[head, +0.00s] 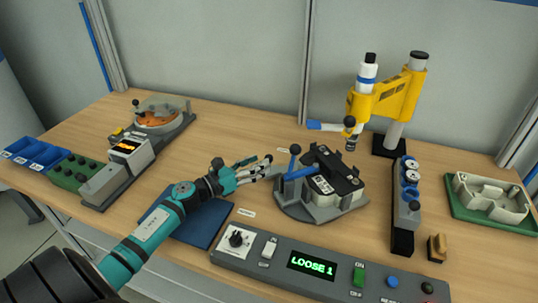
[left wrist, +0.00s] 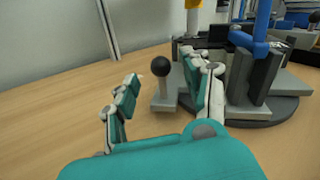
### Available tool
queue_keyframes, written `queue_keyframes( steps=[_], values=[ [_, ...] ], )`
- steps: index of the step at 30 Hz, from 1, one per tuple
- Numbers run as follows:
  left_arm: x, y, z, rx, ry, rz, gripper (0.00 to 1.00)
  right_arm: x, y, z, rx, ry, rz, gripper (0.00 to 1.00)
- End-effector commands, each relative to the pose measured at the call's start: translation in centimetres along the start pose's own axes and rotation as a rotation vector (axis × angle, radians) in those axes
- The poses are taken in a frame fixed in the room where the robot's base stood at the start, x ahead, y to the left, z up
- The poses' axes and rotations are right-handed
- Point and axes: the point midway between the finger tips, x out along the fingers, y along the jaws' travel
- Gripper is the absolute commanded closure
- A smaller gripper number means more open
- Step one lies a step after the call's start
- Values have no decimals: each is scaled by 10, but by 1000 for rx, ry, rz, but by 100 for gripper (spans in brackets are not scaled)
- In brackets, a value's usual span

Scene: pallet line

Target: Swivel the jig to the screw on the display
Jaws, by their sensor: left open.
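The jig (head: 325,207) is a grey round base carrying a black block with white labels and blue clamp handles, right of middle in the head view. The console display (head: 312,266) reads "LOOSE 1" in green. My left gripper (head: 274,168) is open and empty, just left of the jig. In the left wrist view, my open fingers (left wrist: 168,88) point toward a black ball knob (left wrist: 161,66) on a short grey post at the jig's edge. The knob appears between the fingertips, but whether they surround it is unclear. My right gripper is out of view.
A yellow screwdriver stand (head: 402,94) rises behind the jig. A grey and blue holder (head: 405,212) stands to its right, and a green tray (head: 464,213) further right. A dark blue mat (head: 205,222) lies under my left arm. Bare table lies behind the gripper.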

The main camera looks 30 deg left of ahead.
Motion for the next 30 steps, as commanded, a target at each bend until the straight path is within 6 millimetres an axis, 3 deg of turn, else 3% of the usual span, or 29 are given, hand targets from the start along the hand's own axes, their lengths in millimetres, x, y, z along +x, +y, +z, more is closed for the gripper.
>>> queue_keyframes(
  steps=[3, 9, 20, 30],
  values=[
    [22, -1, 3, 0, -3, -1, 51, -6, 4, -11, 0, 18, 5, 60],
    [42, 0, 0, -1, -1, 0, 51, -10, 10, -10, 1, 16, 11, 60],
    [47, 0, -1, -1, 1, 0, 51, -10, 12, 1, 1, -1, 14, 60],
    [47, 0, -1, -1, 0, 0, 93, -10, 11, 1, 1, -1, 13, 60]
  ],
)
